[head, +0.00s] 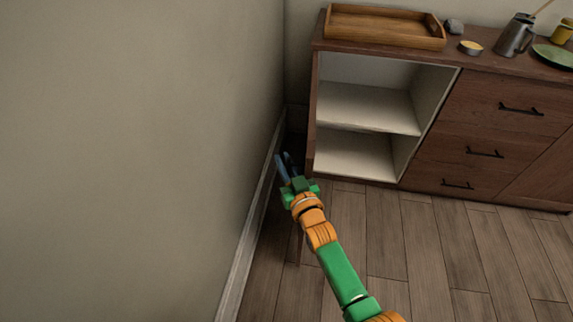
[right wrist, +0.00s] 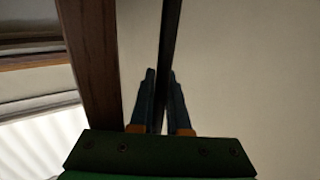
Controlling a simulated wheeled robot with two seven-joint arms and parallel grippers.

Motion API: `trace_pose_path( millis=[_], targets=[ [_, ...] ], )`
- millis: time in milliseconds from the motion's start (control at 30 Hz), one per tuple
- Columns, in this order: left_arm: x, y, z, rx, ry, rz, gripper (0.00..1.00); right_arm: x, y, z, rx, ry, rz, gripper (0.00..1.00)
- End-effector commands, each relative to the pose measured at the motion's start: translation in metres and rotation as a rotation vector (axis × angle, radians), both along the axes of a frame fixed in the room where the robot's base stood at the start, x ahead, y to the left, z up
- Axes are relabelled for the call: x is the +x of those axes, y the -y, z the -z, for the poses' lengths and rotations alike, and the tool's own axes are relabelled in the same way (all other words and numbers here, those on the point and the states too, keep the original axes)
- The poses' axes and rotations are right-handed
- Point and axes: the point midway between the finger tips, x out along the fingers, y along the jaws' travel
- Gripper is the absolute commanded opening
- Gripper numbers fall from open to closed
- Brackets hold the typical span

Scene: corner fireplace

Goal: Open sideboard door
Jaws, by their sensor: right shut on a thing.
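The sideboard (head: 490,88) is dark brown wood and stands against the back wall. Its left compartment is open, showing a white inside with one shelf (head: 365,108). The door (head: 311,125) stands swung out at the left side, seen nearly edge-on; its brown edge also shows in the right wrist view (right wrist: 92,60). My right gripper (head: 284,158) is low on the outer side of the door, near the wall. In the right wrist view its fingers are shut on a thin dark bar (right wrist: 171,35), which looks like the door handle. My left gripper is out of view.
The beige wall (head: 140,150) and its baseboard (head: 250,225) are close on the left of my right gripper. A wooden tray (head: 385,41), a stone (head: 453,26), a small yellow dish (head: 471,46) and a grey mug (head: 514,36) stand on top. The wood floor (head: 450,250) in front is clear.

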Motion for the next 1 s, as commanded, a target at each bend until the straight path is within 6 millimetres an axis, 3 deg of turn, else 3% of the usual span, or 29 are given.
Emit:
trace_pose_path(
  millis=[33,400,433,467,667,767,1000],
  targets=[
    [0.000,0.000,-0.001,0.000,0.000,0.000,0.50,0.003,0.001,-0.009,0.003,0.021,0.004,0.00],
    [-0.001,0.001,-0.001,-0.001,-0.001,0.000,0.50,0.004,0.001,-0.009,0.003,0.023,0.004,0.00],
    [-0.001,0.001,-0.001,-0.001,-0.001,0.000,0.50,0.004,0.001,-0.009,0.003,0.023,0.004,0.20],
    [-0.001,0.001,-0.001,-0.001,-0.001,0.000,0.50,0.004,0.001,-0.009,0.003,0.023,0.004,0.27],
    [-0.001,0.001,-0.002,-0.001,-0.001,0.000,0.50,0.002,0.001,-0.010,0.002,0.022,0.004,0.27],
    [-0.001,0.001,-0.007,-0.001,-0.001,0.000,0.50,-0.007,0.004,-0.010,0.000,0.021,0.004,0.27],
    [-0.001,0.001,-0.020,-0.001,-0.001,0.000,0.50,-0.050,0.013,-0.008,0.000,0.011,0.001,0.27]
  ],
)
